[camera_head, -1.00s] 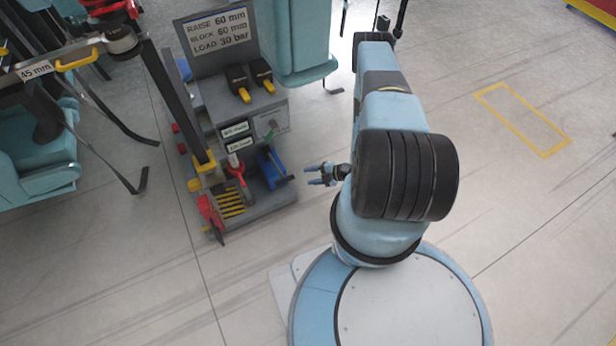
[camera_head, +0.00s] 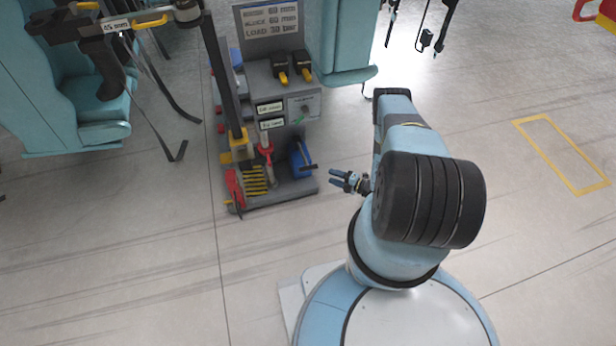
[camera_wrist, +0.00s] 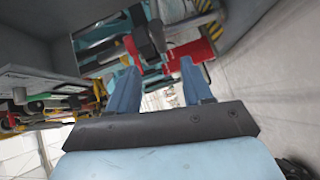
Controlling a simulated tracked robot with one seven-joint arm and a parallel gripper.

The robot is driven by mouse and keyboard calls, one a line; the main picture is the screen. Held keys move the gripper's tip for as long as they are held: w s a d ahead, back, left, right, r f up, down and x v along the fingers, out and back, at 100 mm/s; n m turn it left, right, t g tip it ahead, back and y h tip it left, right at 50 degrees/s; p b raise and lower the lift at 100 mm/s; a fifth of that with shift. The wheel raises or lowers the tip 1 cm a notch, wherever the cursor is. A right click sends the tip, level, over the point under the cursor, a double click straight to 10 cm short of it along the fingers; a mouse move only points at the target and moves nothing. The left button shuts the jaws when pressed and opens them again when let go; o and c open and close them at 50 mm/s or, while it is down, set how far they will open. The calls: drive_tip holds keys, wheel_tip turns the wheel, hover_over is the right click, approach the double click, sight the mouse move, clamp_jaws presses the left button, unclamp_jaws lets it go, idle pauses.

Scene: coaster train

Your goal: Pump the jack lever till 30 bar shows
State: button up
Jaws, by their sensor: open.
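My gripper (camera_head: 338,179) is open and empty, just right of the grey jack stand (camera_head: 312,87), apart from it. On the stand's lower shelf is a blue unit (camera_head: 300,160) with a dark bar; it may be the jack pump. A red lever-like part (camera_head: 266,151) stands left of it. A small panel (camera_head: 304,104) with a round dial and a green handle sits above; its reading is too small to tell. In the wrist view, my two blue fingers (camera_wrist: 155,90) are spread, with red and dark parts (camera_wrist: 200,52) beyond them.
A sign (camera_head: 269,18) on the stand reads raise 60 mm, block 60 mm, load 30 bar. Two black-and-yellow blocks (camera_head: 292,68) sit on top. Teal seats (camera_head: 75,85) stand left and behind. The floor (camera_head: 150,250) in front is clear.

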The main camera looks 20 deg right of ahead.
sight(308, 167)
drive_tip(key=x, duration=1.3)
drive_tip(key=shift+w+a, duration=0.15)
drive_tip(key=shift+a, duration=0.15)
drive_tip(key=shift+c, duration=0.3)
clamp_jaws()
